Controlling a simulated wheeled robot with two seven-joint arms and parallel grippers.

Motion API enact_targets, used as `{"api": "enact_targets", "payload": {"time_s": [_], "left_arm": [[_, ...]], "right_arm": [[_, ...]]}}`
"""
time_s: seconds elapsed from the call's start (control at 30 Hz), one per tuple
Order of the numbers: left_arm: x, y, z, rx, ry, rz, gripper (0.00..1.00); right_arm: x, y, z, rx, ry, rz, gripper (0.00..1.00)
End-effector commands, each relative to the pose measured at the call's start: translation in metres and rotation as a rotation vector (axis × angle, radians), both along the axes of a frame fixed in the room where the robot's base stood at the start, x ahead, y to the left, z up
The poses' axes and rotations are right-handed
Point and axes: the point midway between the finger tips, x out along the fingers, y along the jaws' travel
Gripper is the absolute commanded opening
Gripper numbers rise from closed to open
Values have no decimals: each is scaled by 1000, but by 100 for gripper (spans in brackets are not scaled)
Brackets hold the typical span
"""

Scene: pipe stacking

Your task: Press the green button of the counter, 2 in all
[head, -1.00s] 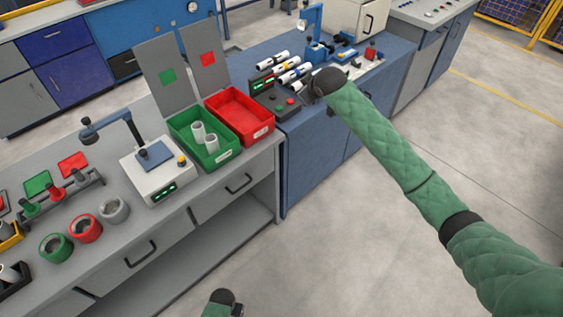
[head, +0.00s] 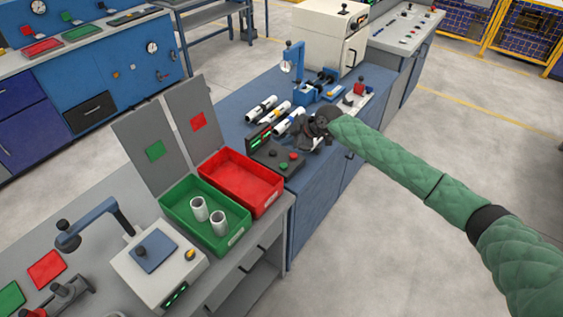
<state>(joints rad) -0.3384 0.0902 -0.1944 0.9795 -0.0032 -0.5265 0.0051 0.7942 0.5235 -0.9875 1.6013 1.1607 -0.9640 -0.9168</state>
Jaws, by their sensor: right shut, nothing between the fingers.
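The counter (head: 268,161) is a dark box on the blue bench, with a lit green display (head: 261,138) standing at its back. Its green button (head: 284,166) is on the front part of its top, with a red button (head: 294,156) beside it toward the right. My right gripper (head: 304,141) is shut and empty, just right of the counter's buttons. It is partly hidden by its own dark wrist, and I see no contact with the green button. My left gripper is out of view.
A green bin (head: 178,208) with two pale pipes and a red bin (head: 233,167) stand left of the counter. White pipes (head: 262,107) lie behind it. A blue stand (head: 294,68) with a gauge and a red-topped fixture (head: 358,94) stand further right.

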Motion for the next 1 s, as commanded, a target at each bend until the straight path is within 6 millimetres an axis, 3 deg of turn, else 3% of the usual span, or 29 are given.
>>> {"api": "enact_targets", "payload": {"time_s": [0.27,0.77,1.0], "left_arm": [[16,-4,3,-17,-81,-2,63],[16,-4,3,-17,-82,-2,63],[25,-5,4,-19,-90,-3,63]], "right_arm": [[0,6,5,-13,-122,135,0],[0,6,5,-30,-158,176,0],[0,6,-9,-31,-157,175,0]]}}
